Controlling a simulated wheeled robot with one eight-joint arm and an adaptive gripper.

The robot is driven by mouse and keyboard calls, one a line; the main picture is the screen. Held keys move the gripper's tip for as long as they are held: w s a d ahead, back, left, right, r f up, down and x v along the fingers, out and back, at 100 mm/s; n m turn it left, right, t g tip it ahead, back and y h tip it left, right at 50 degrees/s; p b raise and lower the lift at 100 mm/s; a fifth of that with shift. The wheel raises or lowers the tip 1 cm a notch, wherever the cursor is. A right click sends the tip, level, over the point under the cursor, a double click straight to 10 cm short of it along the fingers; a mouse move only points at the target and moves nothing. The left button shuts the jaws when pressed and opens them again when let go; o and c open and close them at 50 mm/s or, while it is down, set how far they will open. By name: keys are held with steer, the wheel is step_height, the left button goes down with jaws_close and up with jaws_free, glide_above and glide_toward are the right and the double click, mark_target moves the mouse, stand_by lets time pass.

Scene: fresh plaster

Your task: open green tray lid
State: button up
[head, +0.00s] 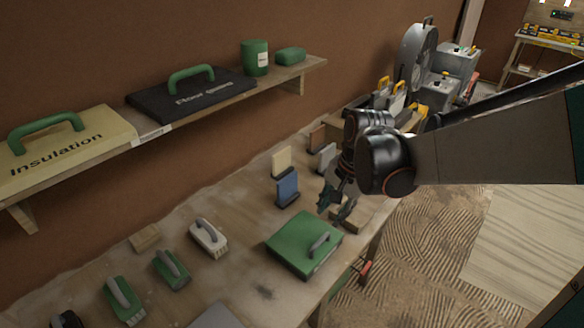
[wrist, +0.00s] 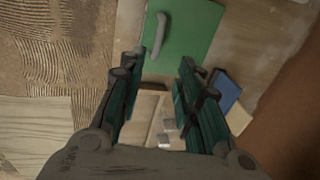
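The green tray (head: 290,243) sits on the workbench with its flat green lid closed. A grey bar handle (head: 319,245) stands on the lid near its right edge. My gripper (head: 335,207) hangs behind the tray in the head view, above the bench and apart from the handle. In the wrist view the green lid (wrist: 190,40) and its grey handle (wrist: 157,36) lie beyond the fingertips. My gripper (wrist: 160,68) is open, with nothing between its fingers. Whether the lid is hinged cannot be told.
Blue (head: 287,189) and beige upright blocks stand behind the tray. A wall shelf (head: 150,138) holds insulation and black boards. A red-handled clamp (head: 364,271) is at the bench's front edge.

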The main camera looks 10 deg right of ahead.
steer(key=b, duration=0.5)
glide_toward(320, 241)
steer(key=f, duration=0.5)
steer(key=w+f, duration=0.1)
steer(key=f, duration=0.2)
steer(key=shift+w+a, duration=0.15)
steer(key=shift+a, duration=0.2)
jaws_close()
